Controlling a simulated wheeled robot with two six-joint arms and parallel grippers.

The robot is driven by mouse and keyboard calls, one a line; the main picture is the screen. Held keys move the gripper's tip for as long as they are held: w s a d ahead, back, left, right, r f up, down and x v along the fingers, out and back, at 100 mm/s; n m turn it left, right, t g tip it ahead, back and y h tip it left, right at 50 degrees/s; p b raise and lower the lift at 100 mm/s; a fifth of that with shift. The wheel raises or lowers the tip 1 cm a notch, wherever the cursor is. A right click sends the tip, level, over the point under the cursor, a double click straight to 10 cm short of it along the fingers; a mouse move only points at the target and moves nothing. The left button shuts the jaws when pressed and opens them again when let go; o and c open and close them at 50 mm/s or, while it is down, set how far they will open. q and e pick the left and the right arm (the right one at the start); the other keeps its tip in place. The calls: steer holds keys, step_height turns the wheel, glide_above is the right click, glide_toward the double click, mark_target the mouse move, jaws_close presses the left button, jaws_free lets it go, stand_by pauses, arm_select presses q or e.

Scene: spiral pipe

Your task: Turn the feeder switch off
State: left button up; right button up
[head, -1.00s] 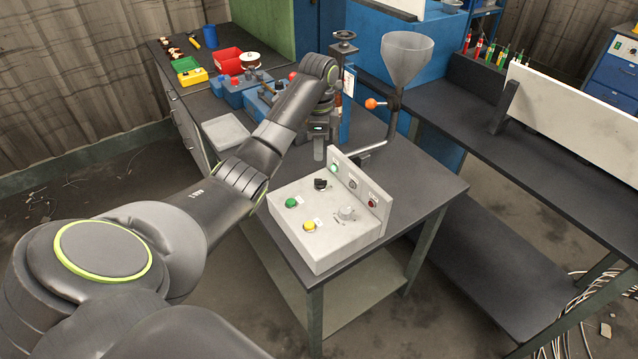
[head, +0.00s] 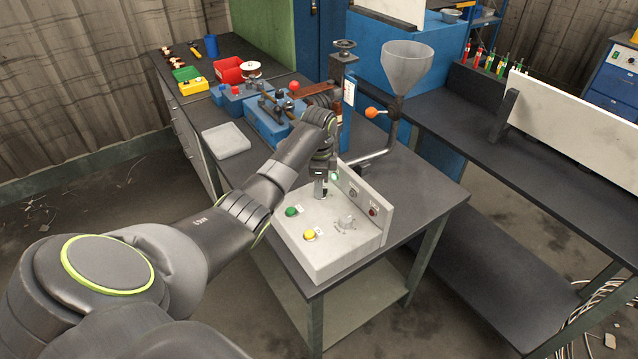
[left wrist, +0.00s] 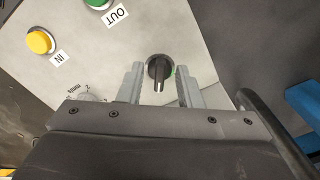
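A black rotary switch (left wrist: 158,68), which I take for the feeder switch, sits on the grey control box; its light pointer line runs toward the bottom of the left wrist view. My left gripper hides it in the head view. My left gripper (head: 320,190) reaches down over the back of the control box (head: 335,258). In the left wrist view its two grey fingers (left wrist: 159,72) are apart, one on each side of the switch, with gaps showing. Whether the fingertips are level with the switch or above it I cannot tell. My right gripper is in no view.
The box also carries a green button (head: 291,211), a yellow button (head: 309,234) and a grey dial (head: 346,222). Its raised back panel (head: 365,205) stands close to the gripper. A funnel (head: 407,68) on a bent pipe stands behind.

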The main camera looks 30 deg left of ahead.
arm_select(q)
jaws_close()
steer(key=shift+r+n+p, duration=0.2)
steer(key=shift+n+p, duration=0.2)
steer(key=shift+p, duration=0.4)
steer(key=n+p, duration=0.5)
steer(key=shift+s+d+r, duration=0.1)
steer(key=n+p, duration=0.3)
steer(key=n, duration=0.1)
steer(key=shift+d, duration=0.1)
steer(key=n+p, duration=0.1)
steer(key=n, duration=0.2)
steer(key=shift+p, duration=0.4)
steer(key=shift+d+f+n, duration=0.1)
steer(key=shift+f+n, duration=0.1)
steer(key=shift+n, duration=0.3)
